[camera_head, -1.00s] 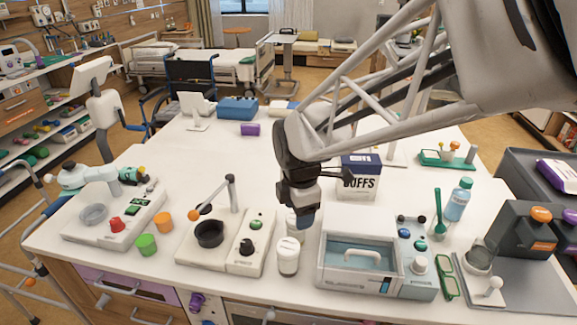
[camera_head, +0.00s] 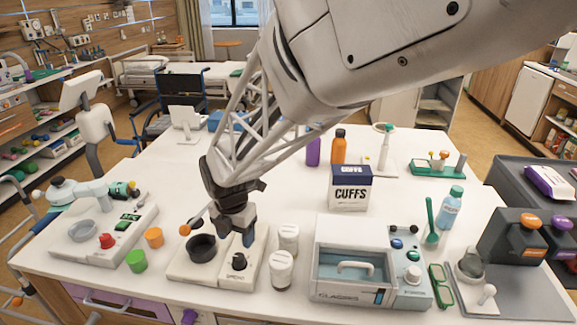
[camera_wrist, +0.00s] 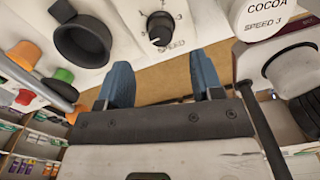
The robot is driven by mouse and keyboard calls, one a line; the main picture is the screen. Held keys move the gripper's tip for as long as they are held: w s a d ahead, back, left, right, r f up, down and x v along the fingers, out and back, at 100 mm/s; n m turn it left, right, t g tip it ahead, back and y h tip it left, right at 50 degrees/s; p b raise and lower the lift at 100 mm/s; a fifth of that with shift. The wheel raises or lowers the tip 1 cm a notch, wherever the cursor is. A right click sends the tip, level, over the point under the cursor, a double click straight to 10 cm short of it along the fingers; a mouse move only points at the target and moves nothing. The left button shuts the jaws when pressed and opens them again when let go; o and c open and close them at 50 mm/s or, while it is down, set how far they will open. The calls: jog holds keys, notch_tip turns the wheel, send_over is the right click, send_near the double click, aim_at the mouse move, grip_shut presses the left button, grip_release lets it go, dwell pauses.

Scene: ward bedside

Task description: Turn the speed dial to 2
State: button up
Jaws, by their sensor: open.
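The speed dial is a black knob with a pale pointer mark on a white mixer-like unit; it shows in the head view (camera_head: 239,261) and at the top of the wrist view (camera_wrist: 160,28). "SPEED" and small numbers are printed around it; a 3 is readable at one side. I cannot tell which number the pointer meets. My gripper (camera_head: 238,236) points down just above and behind the dial. In the wrist view its two blue fingers (camera_wrist: 162,75) are apart and empty, with the dial ahead of the gap, not between them.
The unit's black bowl (camera_head: 202,248) is left of the dial. Two white jars (camera_head: 281,270) stand close on its right; one label reads "COCOA SPEED 3" (camera_wrist: 265,15). Green (camera_head: 137,260) and orange (camera_head: 154,237) cups stand left. A glass-lidded machine (camera_head: 350,290) is further right.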

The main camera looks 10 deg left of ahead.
aim_at(239, 255)
jog(key=shift+f, duration=0.15)
jog(key=shift+f, duration=3.75)
jog(key=c, duration=0.9)
